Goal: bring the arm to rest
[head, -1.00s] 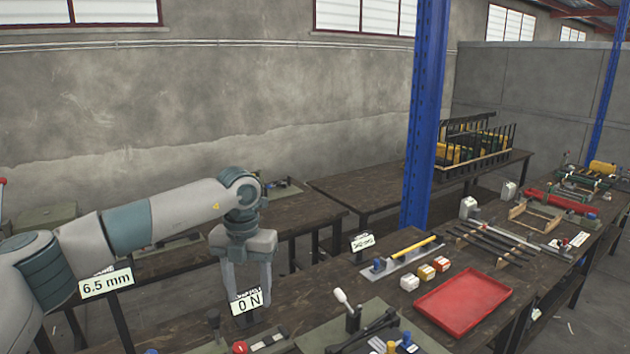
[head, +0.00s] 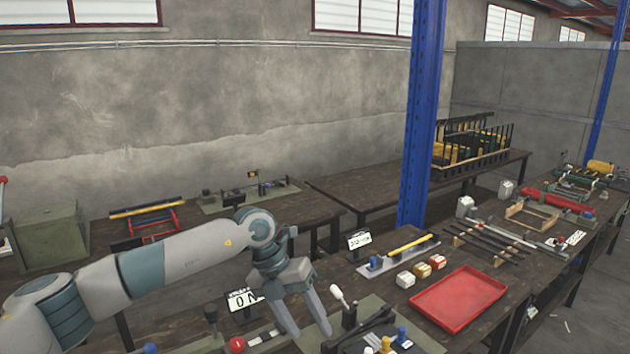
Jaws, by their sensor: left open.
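My left arm comes in from the left of the head view, low over the near bench. My left gripper (head: 306,325) is open and empty, its two fingers apart and pointing down and a little right. It is in front of the sign reading "0 N" (head: 243,299) and hides part of the bench behind it. Its fingertips appear left of a white-knobbed lever (head: 342,299); I cannot tell whether they touch anything. My right gripper is not in the view.
A red-knobbed part (head: 236,345) is below the arm. A blue post (head: 420,120) stands behind the bench.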

